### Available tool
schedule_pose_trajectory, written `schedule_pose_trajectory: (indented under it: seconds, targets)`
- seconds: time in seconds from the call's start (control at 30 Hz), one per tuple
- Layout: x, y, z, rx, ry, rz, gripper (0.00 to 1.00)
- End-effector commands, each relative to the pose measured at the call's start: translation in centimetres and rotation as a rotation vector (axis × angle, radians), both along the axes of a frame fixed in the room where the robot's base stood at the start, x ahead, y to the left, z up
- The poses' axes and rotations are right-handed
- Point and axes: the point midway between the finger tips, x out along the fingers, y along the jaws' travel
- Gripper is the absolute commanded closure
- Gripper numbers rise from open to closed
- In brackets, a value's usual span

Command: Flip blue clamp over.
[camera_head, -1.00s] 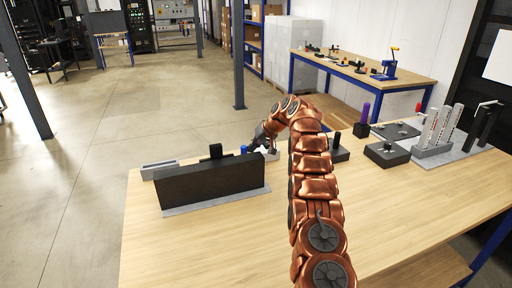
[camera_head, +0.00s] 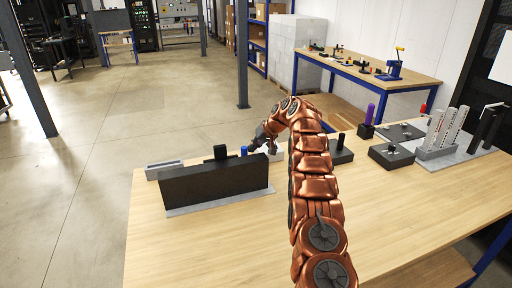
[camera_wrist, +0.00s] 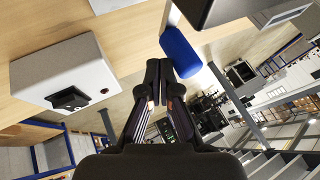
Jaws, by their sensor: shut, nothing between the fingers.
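A blue rounded part (camera_wrist: 180,52), which looks like the blue clamp's handle, is just beyond and right of my fingertips in the wrist view. In the head view it shows as a small blue upright piece (camera_head: 244,150) behind the black panel. The rest of the clamp is hidden or cut off. My gripper (camera_head: 255,147) is low beside the blue part, at the panel's right end. In the wrist view my gripper (camera_wrist: 158,70) is shut and empty, its tips close to the blue part. I cannot tell whether they touch.
A black panel (camera_head: 214,184) on a grey base stands in front of the clamp. A white box (camera_wrist: 65,75) is left of my gripper in the wrist view. Dark fixture blocks (camera_head: 390,155) stand to the right. The table's front middle (camera_head: 235,240) is clear.

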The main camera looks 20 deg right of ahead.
Motion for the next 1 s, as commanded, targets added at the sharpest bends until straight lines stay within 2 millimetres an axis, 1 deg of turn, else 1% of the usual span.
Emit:
schedule_pose_trajectory:
  seconds: [0.37, 0.57, 0.67, 0.8, 1.0]
  targets:
    - [-0.1, -0.1, 0.2, 0.0, 0.0, -0.001, 1.0]
    - [-0.7, -0.6, 1.2, 0.0, 0.0, -0.002, 1.0]
    - [-1.2, -1.0, 2.2, 0.0, -0.002, -0.001, 1.0]
    - [-2.5, -2.0, 4.5, -0.003, -0.007, -0.002, 1.0]
    - [-4.4, -3.4, 7.4, -0.001, -0.003, -0.001, 1.0]
